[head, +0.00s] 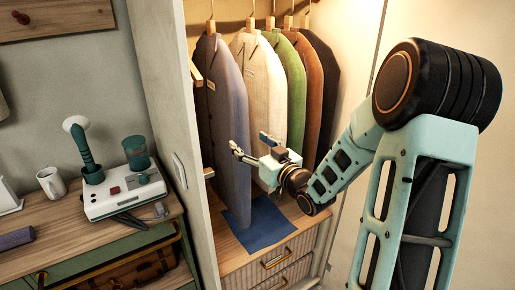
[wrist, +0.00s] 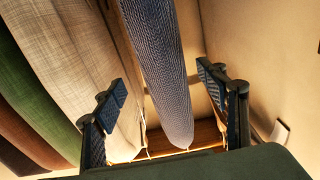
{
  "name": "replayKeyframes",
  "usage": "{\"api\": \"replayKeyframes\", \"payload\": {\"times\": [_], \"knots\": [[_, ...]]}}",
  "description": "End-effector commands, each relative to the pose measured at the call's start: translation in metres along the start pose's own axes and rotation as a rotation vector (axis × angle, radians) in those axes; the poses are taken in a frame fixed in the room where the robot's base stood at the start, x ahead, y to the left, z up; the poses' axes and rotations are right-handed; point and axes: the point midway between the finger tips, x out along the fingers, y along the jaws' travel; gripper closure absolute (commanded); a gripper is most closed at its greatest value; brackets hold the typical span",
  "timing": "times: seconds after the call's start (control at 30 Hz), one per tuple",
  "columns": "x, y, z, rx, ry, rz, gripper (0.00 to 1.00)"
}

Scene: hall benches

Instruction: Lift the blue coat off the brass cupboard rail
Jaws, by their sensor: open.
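The blue coat (head: 220,125), a grey-blue one, hangs from a wooden hanger (head: 210,26) at the left end of the row in the cupboard. My gripper (head: 246,148) is open at the right of the coat's lower half, in front of the other coats. In the wrist view the blue coat (wrist: 158,60) shows as a ribbed strip between my two spread fingers (wrist: 164,86). Neither finger visibly grips it.
A cream coat (head: 258,80), a green coat (head: 290,75), a brown coat (head: 307,85) and a dark coat (head: 325,75) hang close by on the right. The cupboard's left side wall (head: 170,110) stands near the blue coat. A blue mat (head: 258,225) lies on the cupboard floor below.

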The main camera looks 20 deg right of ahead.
Motion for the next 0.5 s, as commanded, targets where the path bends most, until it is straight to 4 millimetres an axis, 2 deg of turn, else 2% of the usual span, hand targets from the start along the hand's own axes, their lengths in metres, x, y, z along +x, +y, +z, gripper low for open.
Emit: {"api": "replayKeyframes", "payload": {"times": [0.03, 0.2, 0.5], "knots": [[0.01, -0.001, -0.001, 0.0, 0.001, -0.003, 0.34], [0.035, 0.0, -0.001, 0.001, 0.0, -0.001, 0.34], [0.051, 0.0, 0.0, 0.0, 0.0, 0.001, 0.34]]}}
